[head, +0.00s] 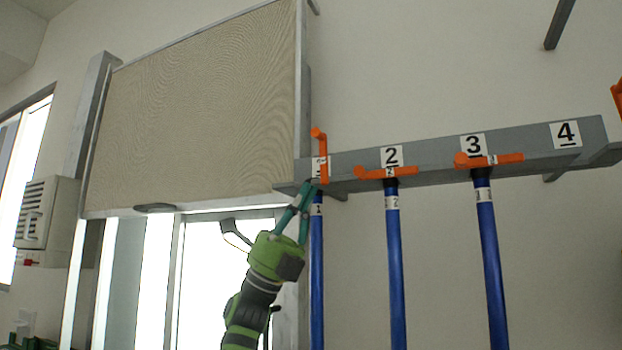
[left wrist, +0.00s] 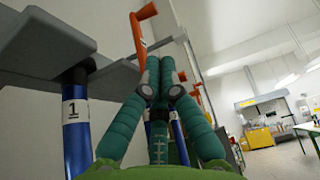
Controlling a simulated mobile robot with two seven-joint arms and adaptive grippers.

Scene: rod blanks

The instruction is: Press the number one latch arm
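The number one latch arm (head: 323,152) is orange and stands upright at the left end of the grey rail, partly covering its number plate. In the left wrist view it rises just beyond the fingertips (left wrist: 139,40). A blue rod (head: 317,260) labelled 1 hangs below it. My left gripper (head: 313,184) has its teal fingertips together at the latch arm's lower end; it shows in the left wrist view too (left wrist: 162,82). I cannot tell whether they touch it. My right gripper is not in view.
The grey rail (head: 440,158) runs right. Orange latch arms two (head: 388,172) and three (head: 490,160) lie level over blue rods (head: 394,265) (head: 492,265). Plate 4 (head: 566,134) has no rod below; another orange piece (head: 617,97) shows at the right edge. A beige panel (head: 195,105) stands left.

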